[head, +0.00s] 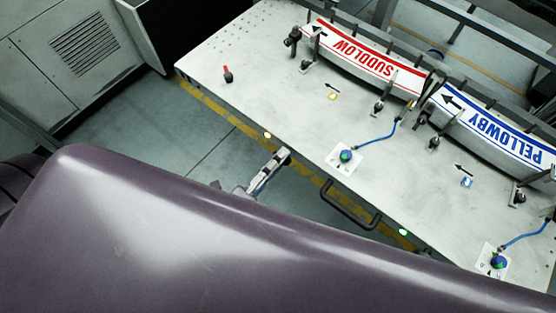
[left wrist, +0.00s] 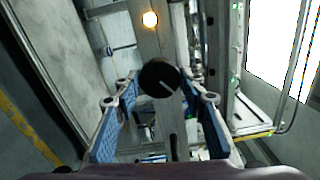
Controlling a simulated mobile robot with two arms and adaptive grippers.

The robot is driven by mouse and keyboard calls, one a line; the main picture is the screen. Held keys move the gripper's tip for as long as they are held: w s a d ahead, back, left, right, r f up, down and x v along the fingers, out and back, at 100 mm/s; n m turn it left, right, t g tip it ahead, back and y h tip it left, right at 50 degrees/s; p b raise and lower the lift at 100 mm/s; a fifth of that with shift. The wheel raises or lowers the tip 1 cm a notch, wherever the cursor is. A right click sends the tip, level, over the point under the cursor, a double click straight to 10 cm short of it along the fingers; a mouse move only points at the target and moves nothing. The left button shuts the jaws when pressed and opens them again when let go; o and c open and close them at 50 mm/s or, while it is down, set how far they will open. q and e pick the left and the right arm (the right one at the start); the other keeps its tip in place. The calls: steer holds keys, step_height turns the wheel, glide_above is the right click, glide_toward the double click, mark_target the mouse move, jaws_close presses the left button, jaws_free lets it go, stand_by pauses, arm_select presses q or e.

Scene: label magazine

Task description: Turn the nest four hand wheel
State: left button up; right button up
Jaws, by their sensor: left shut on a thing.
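A black round knob (left wrist: 160,78) with a pale line on its face sits at the front edge of the bench in the left wrist view. I cannot read a nest number on it. My left gripper (left wrist: 158,102) has its blue-padded fingers on both sides of this knob and is shut on it. In the head view the left gripper (head: 278,160) is at the bench's front edge, left of the black handle. The knob cannot be made out there. My right gripper is not in view.
The bench (head: 240,60) carries a red-lettered SUDLOW label strip (head: 370,62) and a blue-lettered PELLOWBY strip (head: 500,130). An amber lamp (head: 267,135) and a green lamp (head: 403,232) are on the front edge. A black handle (head: 350,207) juts out. A red-topped peg (head: 227,74) stands left.

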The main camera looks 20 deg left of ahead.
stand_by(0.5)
arm_select(q)
steer(key=o, duration=1.2)
steer(key=shift+c, duration=0.2)
steer(key=v, duration=1.2)
